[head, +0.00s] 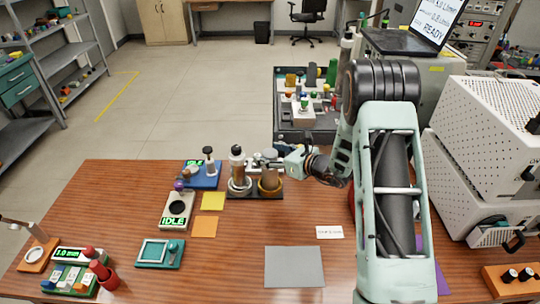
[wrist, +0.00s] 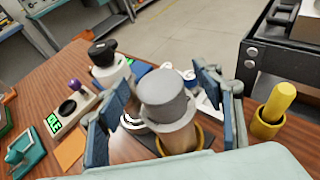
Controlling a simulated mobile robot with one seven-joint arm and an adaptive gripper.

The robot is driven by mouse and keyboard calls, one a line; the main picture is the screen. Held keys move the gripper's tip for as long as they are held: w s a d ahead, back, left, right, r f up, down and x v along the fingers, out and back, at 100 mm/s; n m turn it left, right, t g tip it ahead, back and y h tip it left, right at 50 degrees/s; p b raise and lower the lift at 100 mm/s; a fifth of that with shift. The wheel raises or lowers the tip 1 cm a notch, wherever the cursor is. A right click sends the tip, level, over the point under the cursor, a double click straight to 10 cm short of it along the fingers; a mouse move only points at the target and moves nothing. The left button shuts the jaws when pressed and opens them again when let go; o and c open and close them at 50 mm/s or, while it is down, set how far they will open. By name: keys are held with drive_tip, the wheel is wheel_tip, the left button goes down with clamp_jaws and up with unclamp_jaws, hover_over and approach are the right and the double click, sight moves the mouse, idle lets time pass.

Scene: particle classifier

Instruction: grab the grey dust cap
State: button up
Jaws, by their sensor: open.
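The grey dust cap (wrist: 167,98) has a flared rim and sits on top of a brown cylinder (wrist: 180,140) in the wrist view. My gripper (wrist: 163,92) is open, with one blue-padded finger on the left of the cap and the other on its right. Gaps show on both sides, so the fingers look apart from the cap. In the head view my gripper (head: 277,160) is over the right cylinder (head: 268,184), which stands in a yellow ring on a dark base. The cap is small and partly hidden there.
A second cylinder with a black top (head: 237,151) stands just left on the same base. A blue stand (head: 203,178) and a scale reading IDLE (head: 176,211) are further left. A yellow peg (wrist: 275,103) shows at the right of the wrist view. The front middle of the table is mostly clear.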

drive_tip(key=c, duration=1)
drive_tip(key=shift+r, duration=0.1)
